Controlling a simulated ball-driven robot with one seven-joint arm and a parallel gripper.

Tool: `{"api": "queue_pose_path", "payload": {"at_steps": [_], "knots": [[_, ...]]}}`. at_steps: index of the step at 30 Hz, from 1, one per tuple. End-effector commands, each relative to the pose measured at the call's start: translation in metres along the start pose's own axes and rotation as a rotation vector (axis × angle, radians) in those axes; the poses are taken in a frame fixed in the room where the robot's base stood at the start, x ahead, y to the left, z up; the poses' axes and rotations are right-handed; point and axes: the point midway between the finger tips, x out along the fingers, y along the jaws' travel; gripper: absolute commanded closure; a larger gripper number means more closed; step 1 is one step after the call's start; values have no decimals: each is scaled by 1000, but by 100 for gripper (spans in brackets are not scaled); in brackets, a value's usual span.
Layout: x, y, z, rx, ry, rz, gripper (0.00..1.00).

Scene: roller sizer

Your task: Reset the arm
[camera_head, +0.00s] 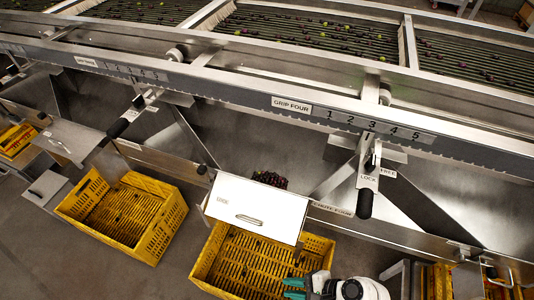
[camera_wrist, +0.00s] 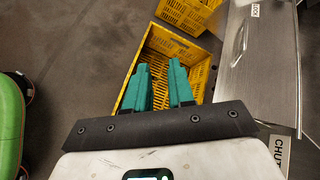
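My gripper (camera_head: 292,289) shows at the bottom edge of the head view, low over a yellow crate, with its two teal fingers pointing left. In the wrist view, my gripper (camera_wrist: 159,66) has its fingers apart with a clear gap and nothing between them. The yellow crate (camera_wrist: 207,76) lies beyond the fingertips there. Most of my arm is out of the head view; only a white and dark wrist part shows near the bottom.
A steel chute door (camera_head: 257,207) with a handle hangs over the middle yellow crate (camera_head: 205,265); dark fruit (camera_head: 270,180) sits behind it. Another yellow crate (camera_head: 165,215) stands left. A lever (camera_head: 365,203) hangs below the numbered rail (camera_head: 375,127). Grey floor (camera_head: 185,270) is bare between the crates.

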Motion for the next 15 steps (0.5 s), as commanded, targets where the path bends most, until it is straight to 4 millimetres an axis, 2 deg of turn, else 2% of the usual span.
{"api": "queue_pose_path", "payload": {"at_steps": [5, 7, 12, 15], "knots": [[-42, 16, -9, -330, 129, 132, 77], [-68, 24, -14, -495, 194, 218, 77], [-156, 44, -19, -894, 349, 517, 77], [-201, 54, -15, -1035, 397, 679, 77]]}}
